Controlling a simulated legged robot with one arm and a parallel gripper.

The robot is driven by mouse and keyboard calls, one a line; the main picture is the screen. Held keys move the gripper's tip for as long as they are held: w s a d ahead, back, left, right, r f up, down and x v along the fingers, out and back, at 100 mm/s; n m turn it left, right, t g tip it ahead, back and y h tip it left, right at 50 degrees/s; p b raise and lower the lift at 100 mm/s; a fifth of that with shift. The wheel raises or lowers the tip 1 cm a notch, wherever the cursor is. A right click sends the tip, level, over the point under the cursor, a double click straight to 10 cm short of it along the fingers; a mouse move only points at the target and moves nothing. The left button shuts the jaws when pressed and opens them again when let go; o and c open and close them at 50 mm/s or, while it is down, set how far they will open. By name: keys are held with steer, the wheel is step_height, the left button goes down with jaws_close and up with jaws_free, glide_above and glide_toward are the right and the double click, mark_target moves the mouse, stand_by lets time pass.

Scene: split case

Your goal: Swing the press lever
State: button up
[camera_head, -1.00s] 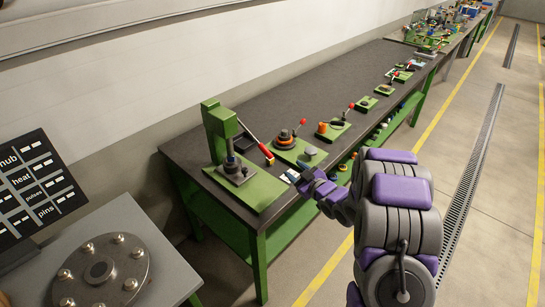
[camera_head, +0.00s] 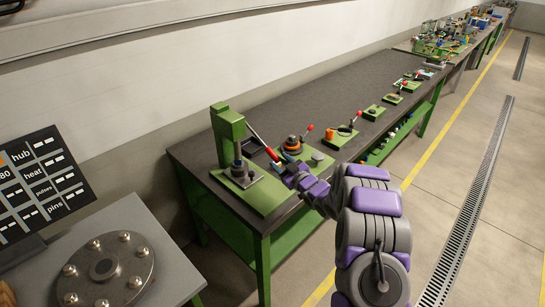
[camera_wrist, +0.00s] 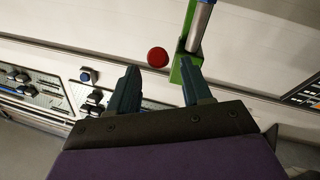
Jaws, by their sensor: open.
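The green press (camera_head: 229,135) stands at the near end of the dark workbench. Its lever (camera_head: 264,146) slants down to the right from the press and ends in a red grip. In the wrist view the red knob (camera_wrist: 157,57) shows end-on just beyond my fingertips, in the gap between them. My gripper (camera_head: 283,163) is just right of the lever's red end. In the wrist view my gripper (camera_wrist: 160,70) is open with nothing between its fingers. The green press column and steel ram (camera_wrist: 198,28) show beyond the right finger. Whether a finger touches the knob cannot be told.
Several green-based fixtures with red-knobbed levers, such as this one (camera_head: 346,130), line the workbench (camera_head: 300,95) beyond the press. A grey table (camera_head: 165,250) with a bolted round flange (camera_head: 105,268) stands at the near left, beside a dark label board (camera_head: 40,185).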

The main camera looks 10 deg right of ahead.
mark_target(276, 158)
steer(key=shift+b+x, duration=0.35)
steer(key=shift+x, duration=2.55)
steer(key=shift+c, duration=0.3)
jaws_close()
